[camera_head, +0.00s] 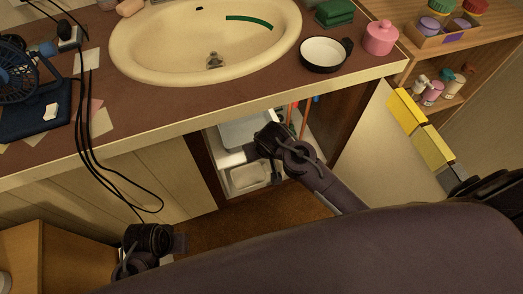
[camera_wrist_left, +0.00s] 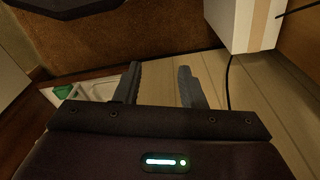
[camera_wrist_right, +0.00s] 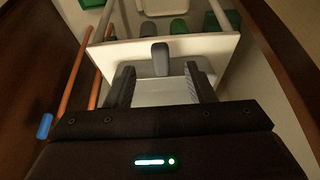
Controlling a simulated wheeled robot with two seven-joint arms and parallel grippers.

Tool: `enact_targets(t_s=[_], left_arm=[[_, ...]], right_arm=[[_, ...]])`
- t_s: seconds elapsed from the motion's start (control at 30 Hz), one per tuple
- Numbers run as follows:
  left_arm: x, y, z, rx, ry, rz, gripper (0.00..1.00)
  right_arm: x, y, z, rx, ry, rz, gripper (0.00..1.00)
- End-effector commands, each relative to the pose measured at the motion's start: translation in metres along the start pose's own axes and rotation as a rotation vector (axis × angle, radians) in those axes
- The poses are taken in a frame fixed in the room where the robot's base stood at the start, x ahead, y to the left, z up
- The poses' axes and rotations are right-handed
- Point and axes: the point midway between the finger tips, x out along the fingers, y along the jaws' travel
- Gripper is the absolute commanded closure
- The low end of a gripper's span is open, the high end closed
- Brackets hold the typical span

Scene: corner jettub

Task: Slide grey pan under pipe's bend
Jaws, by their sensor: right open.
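A pale grey tray-like pan (camera_head: 246,132) lies in the open cabinet below the sink, partly hidden by my right arm. In the right wrist view a pale panel or pan wall (camera_wrist_right: 205,47) with a grey tab (camera_wrist_right: 160,58) stands just ahead of my right gripper (camera_wrist_right: 160,82). The right fingers are open, with a pale surface between them; I cannot tell whether they touch it. Whitish pipes (camera_wrist_right: 100,22) run above; the bend is not clearly seen. My left gripper (camera_wrist_left: 160,82) is open and empty, outside the cabinet, low at the left in the head view (camera_head: 180,243).
Orange pipes (camera_wrist_right: 76,75) stand left in the right wrist view, by a dark cabinet wall. A white box-like thing (camera_head: 248,178) lies near the cabinet front. The open door (camera_head: 385,135) with yellow holders bounds the right. Black cables (camera_head: 88,130) hang at left.

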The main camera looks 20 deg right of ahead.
Motion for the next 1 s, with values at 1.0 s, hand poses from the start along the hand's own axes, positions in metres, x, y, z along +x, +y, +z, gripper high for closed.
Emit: enact_targets(t_s=[1.0], left_arm=[[-0.037, 0.014, -0.006, 0.04, 0.058, 0.017, 0.64]], right_arm=[[0.071, 0.0, 0.001, -0.001, 0.0, 0.0, 0.69]])
